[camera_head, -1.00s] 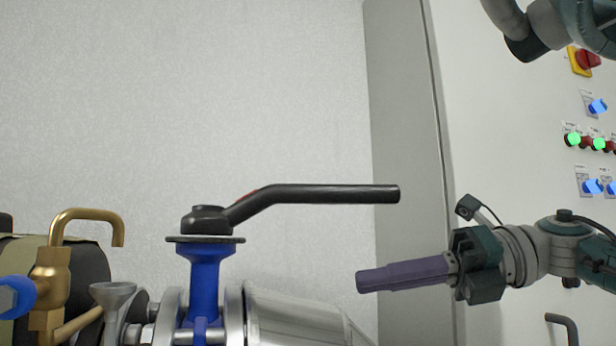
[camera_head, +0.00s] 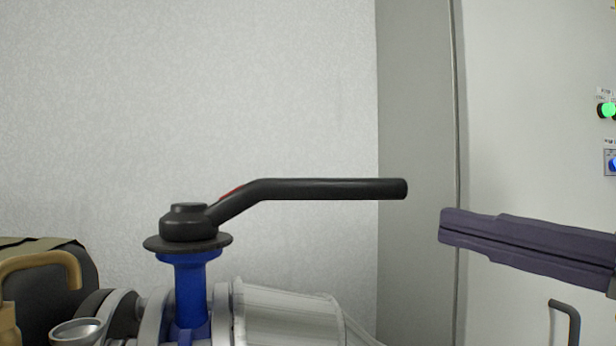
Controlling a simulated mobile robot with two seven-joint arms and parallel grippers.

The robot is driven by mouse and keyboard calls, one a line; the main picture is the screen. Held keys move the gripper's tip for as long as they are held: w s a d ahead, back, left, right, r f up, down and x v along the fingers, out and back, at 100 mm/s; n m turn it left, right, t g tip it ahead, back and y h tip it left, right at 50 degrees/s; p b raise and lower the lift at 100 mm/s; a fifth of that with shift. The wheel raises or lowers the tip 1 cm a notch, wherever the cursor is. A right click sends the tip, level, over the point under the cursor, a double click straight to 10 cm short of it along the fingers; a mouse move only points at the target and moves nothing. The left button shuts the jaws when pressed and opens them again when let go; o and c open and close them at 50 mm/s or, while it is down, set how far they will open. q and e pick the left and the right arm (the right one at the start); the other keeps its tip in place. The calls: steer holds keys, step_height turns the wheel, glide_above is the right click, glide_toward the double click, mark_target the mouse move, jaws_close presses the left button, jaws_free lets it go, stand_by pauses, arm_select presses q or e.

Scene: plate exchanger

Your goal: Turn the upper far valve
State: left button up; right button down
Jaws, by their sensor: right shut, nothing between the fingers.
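The valve has a long black lever handle (camera_head: 330,189) that points right from a black hub on a blue stem (camera_head: 184,285). The stem rises from a silver pipe. My right gripper (camera_head: 446,228) comes in from the right edge. Its purple fingers are shut together and empty. The fingertips are to the right of the lever's free end and a little lower in the picture, with a visible gap between them. My left gripper is not in view.
A silver pipe section (camera_head: 285,317) lies below the valve. A brass tap (camera_head: 42,268) and a grey funnel-shaped cup (camera_head: 77,332) are at the lower left. A pale cabinet with a black handle (camera_head: 566,318) and lit buttons (camera_head: 606,110) stands at the right.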

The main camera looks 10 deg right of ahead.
mark_target(339, 191)
steer(key=w+a+p, duration=0.1)
steer(key=w, duration=0.2)
steer(key=w+a+r+p, duration=0.1)
steer(key=w+p, duration=0.1)
steer(key=w, duration=0.1)
steer(key=w+a+p, duration=0.1)
steer(key=w, duration=0.3)
steer(key=shift+a+r, duration=0.2)
steer(key=shift+r, duration=0.2)
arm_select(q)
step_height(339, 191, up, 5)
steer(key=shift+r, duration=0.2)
arm_select(e)
steer(key=shift+w, duration=0.1)
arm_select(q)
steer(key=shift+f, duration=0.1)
